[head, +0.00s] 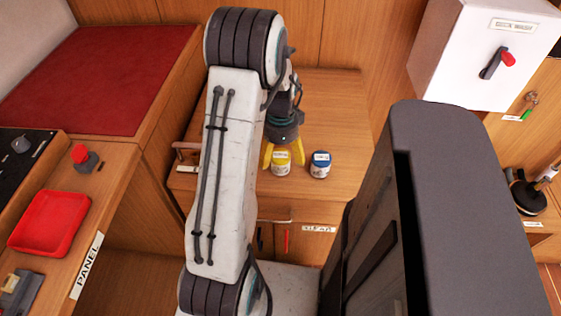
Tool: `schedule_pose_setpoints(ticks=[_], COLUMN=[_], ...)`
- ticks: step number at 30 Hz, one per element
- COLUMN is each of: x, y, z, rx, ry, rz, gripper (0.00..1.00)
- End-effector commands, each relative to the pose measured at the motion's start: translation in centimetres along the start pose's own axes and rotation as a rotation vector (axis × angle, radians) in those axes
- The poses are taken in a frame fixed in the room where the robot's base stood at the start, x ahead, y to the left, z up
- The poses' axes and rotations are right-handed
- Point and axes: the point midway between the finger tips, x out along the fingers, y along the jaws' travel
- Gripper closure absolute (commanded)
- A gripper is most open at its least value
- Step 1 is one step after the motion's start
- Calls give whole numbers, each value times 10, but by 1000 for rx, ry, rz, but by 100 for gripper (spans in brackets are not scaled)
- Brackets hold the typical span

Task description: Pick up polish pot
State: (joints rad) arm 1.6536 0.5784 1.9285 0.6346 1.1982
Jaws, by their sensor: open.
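Two small pots stand upright side by side on the wooden worktop in the head view. One is a pot with a yellow band or label (281,168), and the other is a pot with a blue lid (320,166). Their labels are too small to read, so I cannot tell which is the polish pot. My gripper (283,160) points down with its yellow fingers spread, one on each side of the yellow pot. I cannot tell whether the fingers touch it. The blue-lidded pot is just right of the right finger. The gripper partly covers the yellow pot's top.
The worktop (335,110) is clear behind the pots. A small labelled block (187,169) lies at its left edge. Cabinet doors are below its front edge. A red tray (50,224) and red button (82,155) are on the left panel. A white switch box (465,50) hangs at right.

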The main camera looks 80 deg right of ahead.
Motion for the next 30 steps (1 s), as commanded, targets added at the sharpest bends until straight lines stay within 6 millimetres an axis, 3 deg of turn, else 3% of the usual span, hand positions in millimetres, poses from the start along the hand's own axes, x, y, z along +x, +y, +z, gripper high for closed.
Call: schedule_pose_setpoints(ticks=[9, 20, 30], x=[34, 37, 37], y=[-2, -2, -2], z=[1, 1, 1], rx=[-1, -1, -1], ry=[0, 0, 0], rz=[1, 0, 0], gripper=[17, 17, 48])
